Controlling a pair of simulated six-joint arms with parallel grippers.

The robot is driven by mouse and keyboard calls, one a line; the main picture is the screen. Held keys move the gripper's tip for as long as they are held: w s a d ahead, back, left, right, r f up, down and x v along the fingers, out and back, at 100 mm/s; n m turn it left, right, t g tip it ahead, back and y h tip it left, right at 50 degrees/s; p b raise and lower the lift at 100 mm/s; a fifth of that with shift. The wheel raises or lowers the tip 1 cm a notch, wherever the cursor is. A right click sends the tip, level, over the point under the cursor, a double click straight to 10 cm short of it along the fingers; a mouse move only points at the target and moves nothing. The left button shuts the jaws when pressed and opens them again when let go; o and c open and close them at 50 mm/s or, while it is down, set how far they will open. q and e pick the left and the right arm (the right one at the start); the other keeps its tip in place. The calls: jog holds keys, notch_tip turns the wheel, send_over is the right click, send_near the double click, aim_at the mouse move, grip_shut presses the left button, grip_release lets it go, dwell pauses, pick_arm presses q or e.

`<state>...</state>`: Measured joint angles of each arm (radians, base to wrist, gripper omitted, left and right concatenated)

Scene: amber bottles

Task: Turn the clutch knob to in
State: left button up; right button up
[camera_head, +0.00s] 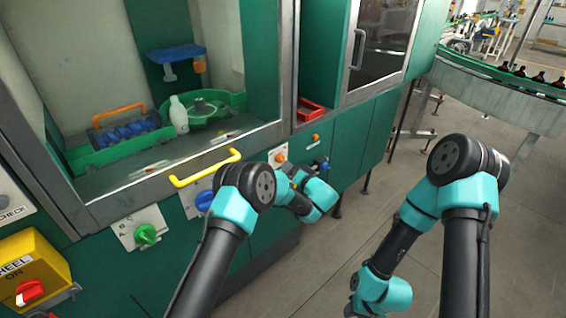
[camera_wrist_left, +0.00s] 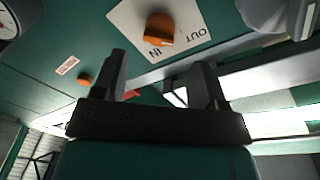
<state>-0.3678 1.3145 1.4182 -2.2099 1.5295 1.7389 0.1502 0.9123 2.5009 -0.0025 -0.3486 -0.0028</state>
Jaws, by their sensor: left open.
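The clutch knob (camera_wrist_left: 160,27) is orange and sits on a white plate (camera_wrist_left: 190,50) marked OUT and IN, at the top middle of the left wrist view. In the head view the orange knob (camera_head: 281,157) shows on its white plate on the green cabinet front, just beyond my left arm. Which mark the knob points at is hard to tell. My left gripper (camera_wrist_left: 163,78) is open, its two fingers below the knob in the wrist view and apart from it. In the head view the left gripper (camera_head: 299,178) is partly hidden by my wrist. My right gripper is out of view.
A yellow handle (camera_head: 205,167), a blue knob (camera_head: 204,200) and a green knob (camera_head: 146,234) stick out left of the clutch plate. A yellow box with a red switch (camera_head: 30,292) stands at far left. A smaller orange button (camera_wrist_left: 84,79) is near the gripper.

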aim_at(283, 161)
pick_arm(q)
jog(key=x, duration=0.6)
jog(key=shift+w+a, duration=0.1)
jog(key=c, duration=0.9)
